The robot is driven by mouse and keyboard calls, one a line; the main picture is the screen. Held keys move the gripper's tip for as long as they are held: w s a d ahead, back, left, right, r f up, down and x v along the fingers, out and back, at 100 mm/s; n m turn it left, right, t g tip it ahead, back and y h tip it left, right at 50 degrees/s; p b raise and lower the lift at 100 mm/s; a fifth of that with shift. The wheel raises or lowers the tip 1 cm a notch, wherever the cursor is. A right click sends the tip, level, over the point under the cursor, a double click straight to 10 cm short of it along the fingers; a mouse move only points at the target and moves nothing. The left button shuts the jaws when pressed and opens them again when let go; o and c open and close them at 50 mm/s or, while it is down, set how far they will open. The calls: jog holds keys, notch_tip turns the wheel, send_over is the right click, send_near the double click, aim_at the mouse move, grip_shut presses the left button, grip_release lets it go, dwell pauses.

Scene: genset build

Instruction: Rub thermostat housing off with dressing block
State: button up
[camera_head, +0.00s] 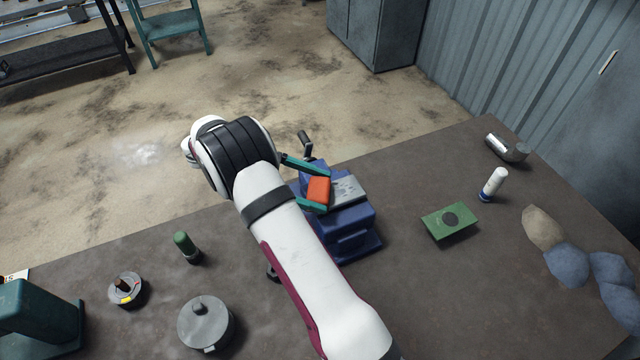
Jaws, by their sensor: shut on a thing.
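My gripper (319,190) has teal fingers, one on each side of an orange block (319,187), and is shut on it. The orange block appears to be the dressing block. It is at the blue vise (345,228), beside or over a light grey, speckled metal piece (347,190) at the vise jaws. That piece may be the thermostat housing; its left part is hidden by the block and fingers. I cannot tell whether block and piece touch. My arm covers part of the vise's left side.
A green cylinder (187,247), a round gauge-like part (126,290) and a grey lidded pot (206,324) stand left.

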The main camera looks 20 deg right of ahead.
jog(key=shift+d+r, duration=0.1)
jog(key=shift+d, duration=4.05)
notch_tip(320, 180, up, 7)
jog(key=n+t+h, duration=0.2)
jog(key=n+t, duration=0.4)
send_over(448, 160)
jog(key=a, duration=0.1)
notch_tip(448, 160, down, 10)
jog(key=shift+t, duration=0.3)
jog(key=f, duration=1)
jog(key=shift+d, duration=0.4)
jog(key=shift+f, duration=0.35)
